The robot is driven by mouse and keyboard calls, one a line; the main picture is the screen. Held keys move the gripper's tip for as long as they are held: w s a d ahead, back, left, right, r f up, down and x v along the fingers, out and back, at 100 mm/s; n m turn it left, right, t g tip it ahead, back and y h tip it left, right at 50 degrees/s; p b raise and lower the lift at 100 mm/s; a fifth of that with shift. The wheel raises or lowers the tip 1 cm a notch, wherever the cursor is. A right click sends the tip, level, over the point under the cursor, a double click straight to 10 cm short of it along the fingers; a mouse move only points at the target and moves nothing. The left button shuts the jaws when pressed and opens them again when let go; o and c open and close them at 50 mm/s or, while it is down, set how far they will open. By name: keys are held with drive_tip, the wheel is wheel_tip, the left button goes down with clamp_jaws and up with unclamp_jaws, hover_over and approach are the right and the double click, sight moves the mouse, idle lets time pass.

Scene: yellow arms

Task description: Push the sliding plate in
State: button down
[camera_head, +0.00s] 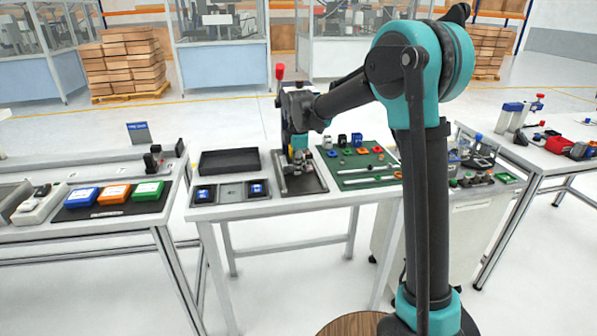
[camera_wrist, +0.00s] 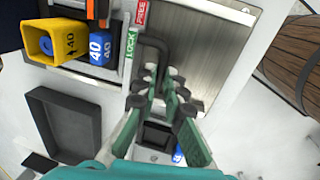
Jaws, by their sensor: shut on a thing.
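The sliding plate appears to be the brushed metal plate (camera_wrist: 192,62) at the upper middle of the wrist view. Beside its left edge is a dark bent bar (camera_wrist: 155,45), next to a green LOCK and red FREE label (camera_wrist: 129,45). My gripper (camera_wrist: 165,88), with green and black fingers, points at this bar and is shut on a dark part that looks like it; the fingers hide the contact. In the head view my gripper is over the fixture (camera_head: 302,182) on the middle table, largely hidden by my arm.
A yellow cup (camera_wrist: 54,42) and a blue block marked 40 (camera_wrist: 102,47) stand left of the plate. An empty black tray (camera_head: 230,151) lies left of the fixture. A green mat (camera_head: 375,156) with small parts lies right. A red-topped post (camera_head: 280,73) rises behind.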

drive_tip(key=shift+w+a, duration=0.1)
drive_tip(key=shift+w, duration=0.15)
drive_tip(key=c, duration=1.6)
unclamp_jaws()
wheel_tip(320, 180, up, 12)
drive_tip(key=s, duration=0.2)
drive_tip(key=shift+d, duration=0.35)
drive_tip(key=shift+f, duration=0.1)
drive_tip(key=s+d+f+m+t, duration=0.1)
drive_tip(key=s+d+f+m, duration=0.6)
drive_tip(key=s+d, duration=0.3)
drive_tip(key=s+d+f+m, duration=0.7)
drive_tip(key=d, duration=0.5)
drive_tip(key=s+d+f+m, duration=0.2)
drive_tip(key=s+f+m, duration=0.1)
drive_tip(key=s, duration=0.3)
drive_tip(key=s+d+f+m+t, duration=0.1)
drive_tip(key=s+d+f+m, duration=0.2)
drive_tip(key=s, duration=0.3)
drive_tip(key=shift+s+f+m+h, duration=0.3)
drive_tip(key=shift+s+f+m, duration=0.1)
drive_tip(key=shift+f+m, duration=0.4)
